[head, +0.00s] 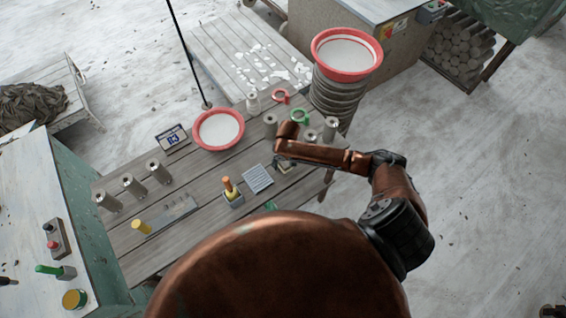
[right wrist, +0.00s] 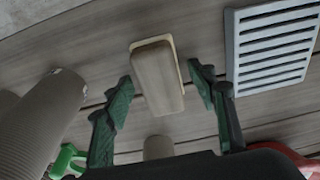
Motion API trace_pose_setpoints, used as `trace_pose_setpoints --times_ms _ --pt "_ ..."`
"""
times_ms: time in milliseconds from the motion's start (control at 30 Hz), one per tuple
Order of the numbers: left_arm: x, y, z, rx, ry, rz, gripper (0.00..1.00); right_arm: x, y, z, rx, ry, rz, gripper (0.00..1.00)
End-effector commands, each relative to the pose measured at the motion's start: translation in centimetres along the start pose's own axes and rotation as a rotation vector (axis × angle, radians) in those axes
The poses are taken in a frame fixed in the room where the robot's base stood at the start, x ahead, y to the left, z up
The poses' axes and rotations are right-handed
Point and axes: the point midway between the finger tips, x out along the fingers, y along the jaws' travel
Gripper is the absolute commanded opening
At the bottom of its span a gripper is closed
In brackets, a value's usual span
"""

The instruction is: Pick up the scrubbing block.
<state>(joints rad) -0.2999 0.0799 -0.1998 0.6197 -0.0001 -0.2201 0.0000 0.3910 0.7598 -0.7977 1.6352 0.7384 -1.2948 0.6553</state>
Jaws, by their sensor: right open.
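The scrubbing block (right wrist: 158,80) is a beige block with a paler edge at its far end. It lies on the plank table. In the right wrist view my right gripper (right wrist: 162,88) is open, with one green finger on each side of the block's near part. Gaps show between block and fingers, and how high the fingers are above the table is hard to tell. In the head view my right gripper (head: 284,160) is over the table's right part, and the arm mostly hides the block. My left gripper is not in view.
A grey ribbed plate (head: 257,179) lies just left of the block. Grey cylinders (head: 330,129) and a green ring-shaped thing (head: 299,115) stand close behind the gripper. A red-rimmed basin (head: 218,129) and a cup with an orange-handled tool (head: 232,198) are farther left.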

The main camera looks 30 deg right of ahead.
Motion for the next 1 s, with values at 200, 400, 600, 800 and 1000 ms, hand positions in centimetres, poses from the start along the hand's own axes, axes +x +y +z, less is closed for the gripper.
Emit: trace_pose_setpoints --times_ms 200,400,600,800,1000 --pt "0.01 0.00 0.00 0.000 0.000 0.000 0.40 0.01 -0.02 0.01 0.000 0.000 0.000 0.43" --pt "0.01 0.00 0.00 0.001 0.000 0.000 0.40 0.01 -0.02 0.00 0.000 0.000 0.000 0.29" --pt "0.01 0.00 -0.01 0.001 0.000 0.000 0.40 0.00 -0.02 0.00 0.000 0.000 0.000 0.16" --pt "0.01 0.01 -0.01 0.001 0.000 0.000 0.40 -0.02 -0.02 -0.03 0.000 0.001 0.000 0.10" --pt "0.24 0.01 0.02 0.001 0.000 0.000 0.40 -0.09 -0.01 -0.07 0.000 0.002 0.000 0.10"
